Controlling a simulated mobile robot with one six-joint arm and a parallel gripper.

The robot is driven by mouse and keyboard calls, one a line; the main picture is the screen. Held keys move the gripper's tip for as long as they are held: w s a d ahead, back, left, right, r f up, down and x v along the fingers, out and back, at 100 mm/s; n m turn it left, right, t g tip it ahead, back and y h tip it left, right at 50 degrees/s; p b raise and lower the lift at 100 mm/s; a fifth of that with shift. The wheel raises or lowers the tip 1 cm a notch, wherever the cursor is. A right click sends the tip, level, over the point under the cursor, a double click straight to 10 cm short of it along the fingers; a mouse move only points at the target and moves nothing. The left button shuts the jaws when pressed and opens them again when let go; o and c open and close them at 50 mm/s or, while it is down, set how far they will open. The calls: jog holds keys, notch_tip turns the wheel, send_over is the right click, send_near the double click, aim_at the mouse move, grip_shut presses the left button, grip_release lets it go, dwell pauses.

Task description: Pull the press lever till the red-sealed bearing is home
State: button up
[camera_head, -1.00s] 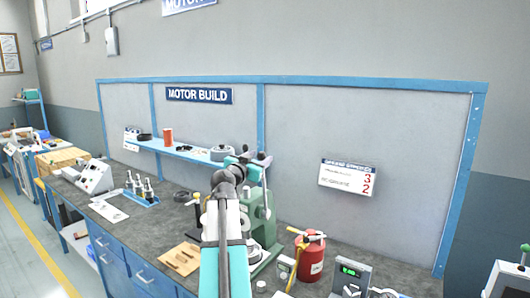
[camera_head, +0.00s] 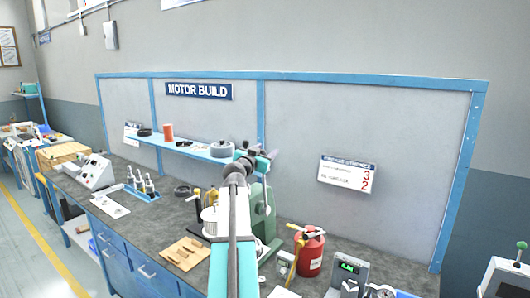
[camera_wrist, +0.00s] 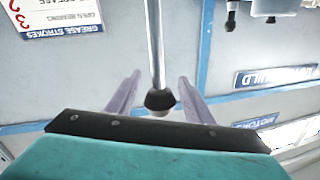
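The green press (camera_head: 262,212) stands on the bench, partly hidden behind my arm. Its lever (camera_wrist: 155,45) is a pale rod with a black ball end in the wrist view. My gripper (camera_wrist: 159,77) has its fingers apart, one on each side of the lever near the ball end. I see a gap on both sides and no clear grip. In the head view my gripper (camera_head: 258,160) is at the top of the press. The red-sealed bearing cannot be made out in either view; my arm covers part of the press.
A red canister (camera_head: 310,257) with a yellow handle and a green-lit display box (camera_head: 348,273) stand right of the press. A wooden board (camera_head: 181,254) lies left of it. A blue shelf (camera_head: 190,150) runs behind, and a bench-back panel carries a card (camera_head: 347,173).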

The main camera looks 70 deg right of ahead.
grip_shut()
jog(key=shift+w+a+f+b, duration=0.15)
jog(key=shift+a+b, duration=0.25)
jog(key=shift+b, duration=0.7)
